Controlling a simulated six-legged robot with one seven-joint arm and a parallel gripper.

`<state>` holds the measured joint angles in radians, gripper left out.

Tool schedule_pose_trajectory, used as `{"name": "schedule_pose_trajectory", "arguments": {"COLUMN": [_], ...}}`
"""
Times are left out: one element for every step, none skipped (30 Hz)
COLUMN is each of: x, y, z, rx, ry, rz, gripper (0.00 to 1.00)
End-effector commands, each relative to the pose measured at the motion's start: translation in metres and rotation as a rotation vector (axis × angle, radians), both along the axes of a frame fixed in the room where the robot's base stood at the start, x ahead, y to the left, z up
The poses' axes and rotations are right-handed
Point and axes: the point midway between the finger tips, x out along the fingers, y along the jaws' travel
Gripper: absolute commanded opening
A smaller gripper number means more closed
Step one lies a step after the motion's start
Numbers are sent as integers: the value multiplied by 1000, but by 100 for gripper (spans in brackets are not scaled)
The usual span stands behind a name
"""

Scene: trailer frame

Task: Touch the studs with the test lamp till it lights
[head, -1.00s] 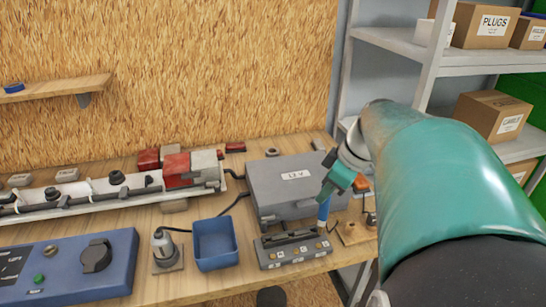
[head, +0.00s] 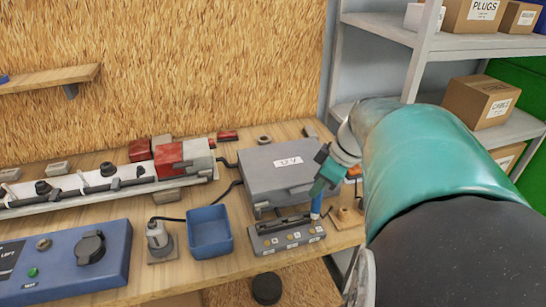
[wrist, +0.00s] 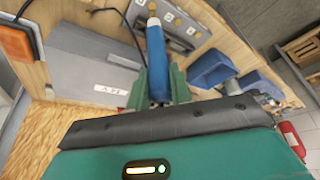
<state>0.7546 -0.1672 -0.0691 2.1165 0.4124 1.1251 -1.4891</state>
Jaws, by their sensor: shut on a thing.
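My gripper (head: 319,188) is shut on the blue test lamp (head: 316,207), which it holds tip down. The lamp's blue handle (wrist: 157,60) lies between the green fingers in the wrist view. The grey stud block (head: 268,241) stands at the bench's front edge, with several small brass studs (head: 313,229) and white labels along it. The lamp's lower end is at the block's right end, close above the rightmost stud. I cannot tell whether it touches. No clear glow shows on the lamp.
A grey case (head: 262,176) stands behind the block. A blue bin (head: 210,250), a small lamp-like fitting (head: 158,239) and a blue control panel (head: 92,284) are to the left. A small wooden block (head: 346,219) is close on the right. A shelf (head: 388,32) stands behind my arm.

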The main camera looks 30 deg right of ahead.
Motion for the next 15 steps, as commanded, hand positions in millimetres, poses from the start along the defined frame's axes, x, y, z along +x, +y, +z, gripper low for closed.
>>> {"name": "schedule_pose_trajectory", "arguments": {"x": [0, 0, 0, 0, 0, 0, 0, 0, 0, 0, 0, 0, 0, 0, 0], "y": [0, 0, 0, 0, 0, 0, 0, 0, 0, 0, 0, 0, 0, 0, 0], "z": [0, -1, -1, -1, -2, -2, -3, -3, -4, -4, -5, -5, -6, -6, -6], "rx": [0, 0, 0, 0, 1, 1, 1, 1, 1, 1, 1, 1, 1, 1, 1], "ry": [0, 0, 0, 0, 0, 0, 0, 0, 0, 0, 0, 0, 0, 0, 1], "rz": [0, 0, 0, 0, 0, 0, 0, 0, 0, 0, 0, 0, 0, 0, -1], "gripper": [12, 12, 12, 12, 12, 12, 12, 12, 12, 12, 12, 12, 12, 12, 12]}}
